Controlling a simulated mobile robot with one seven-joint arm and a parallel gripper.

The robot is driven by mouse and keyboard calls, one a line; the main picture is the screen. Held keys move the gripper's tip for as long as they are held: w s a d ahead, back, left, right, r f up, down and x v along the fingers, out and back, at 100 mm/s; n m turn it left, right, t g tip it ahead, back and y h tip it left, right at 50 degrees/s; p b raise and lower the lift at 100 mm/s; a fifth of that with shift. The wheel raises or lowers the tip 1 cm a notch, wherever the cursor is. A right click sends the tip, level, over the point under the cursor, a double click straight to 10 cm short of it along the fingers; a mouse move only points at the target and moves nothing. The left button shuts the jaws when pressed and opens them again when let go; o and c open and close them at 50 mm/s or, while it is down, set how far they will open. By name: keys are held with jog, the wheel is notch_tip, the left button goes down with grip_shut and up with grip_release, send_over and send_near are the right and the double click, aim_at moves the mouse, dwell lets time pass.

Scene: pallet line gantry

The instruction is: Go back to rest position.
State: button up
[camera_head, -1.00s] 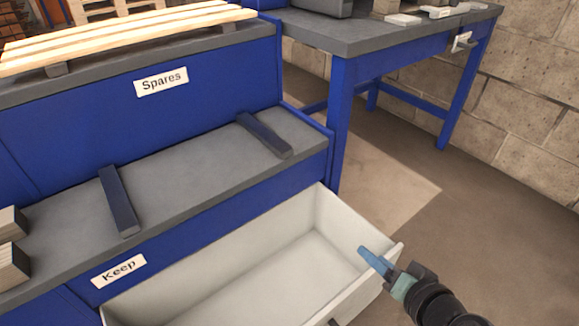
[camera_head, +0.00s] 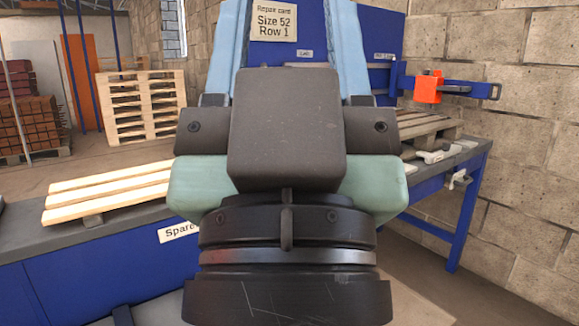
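My gripper (camera_head: 288,35) fills the middle of the head view, close to the camera and pointing away and up. Its two light blue fingers stand apart with a clear gap between them. Nothing shows between the fingers in the part I see; the fingertips run out of the top of the picture. The gripper body hides much of the bench behind it.
A blue bench with a "Spares" label (camera_head: 179,231) carries a slatted wooden piece (camera_head: 110,192) at left. A blue-legged workbench (camera_head: 462,220) stands at right with an orange clamp (camera_head: 428,88) above it. Pallets (camera_head: 140,103) stand behind. Open floor shows at lower right.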

notch_tip(320, 180, up, 35)
jog(key=p, duration=3.2)
jog(key=shift+w, duration=0.15)
